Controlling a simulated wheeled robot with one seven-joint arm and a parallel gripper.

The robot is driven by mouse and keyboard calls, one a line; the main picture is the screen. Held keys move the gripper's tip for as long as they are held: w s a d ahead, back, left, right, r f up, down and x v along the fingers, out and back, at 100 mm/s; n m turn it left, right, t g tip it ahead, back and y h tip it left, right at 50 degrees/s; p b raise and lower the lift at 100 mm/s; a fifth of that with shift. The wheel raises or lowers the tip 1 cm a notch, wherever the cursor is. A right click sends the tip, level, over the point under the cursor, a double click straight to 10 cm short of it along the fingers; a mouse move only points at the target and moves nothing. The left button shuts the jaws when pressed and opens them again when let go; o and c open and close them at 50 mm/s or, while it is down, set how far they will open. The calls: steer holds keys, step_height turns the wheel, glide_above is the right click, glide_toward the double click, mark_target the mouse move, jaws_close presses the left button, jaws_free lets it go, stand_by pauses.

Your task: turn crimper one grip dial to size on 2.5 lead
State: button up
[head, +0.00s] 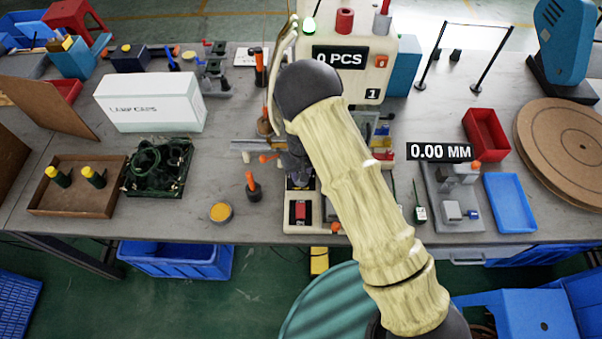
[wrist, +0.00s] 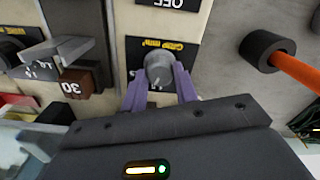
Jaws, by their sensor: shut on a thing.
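In the wrist view, a round grey dial (wrist: 158,68) sits on a black plate with yellow lettering on the crimper's pale panel. My gripper (wrist: 158,88) has its two purple fingers on either side of the dial, shut on it. The lettering is too small to read. In the head view, crimper one (head: 378,60) is the cream machine marked 1, with a "0 PCS" display and a green lamp on top. My arm covers much of its front, and the dial and my fingertips are hidden there.
In the wrist view, an orange-handled tool (wrist: 265,50) stands to the right, and a lever with a brown block (wrist: 78,82) lies left. In the head view, a yellow-topped round tin (head: 221,212), a white box (head: 150,100) and a blue tray (head: 510,202) rest on the bench.

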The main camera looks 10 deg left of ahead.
steer(key=m, duration=0.3)
steer(key=shift+m, duration=2.3)
steer(key=o, duration=1)
steer(key=shift+r, duration=0.15)
step_height(320, 180, up, 17)
steer(key=b, duration=0.2)
steer(key=shift+r+b, duration=0.1)
steer(key=shift+b, duration=0.3)
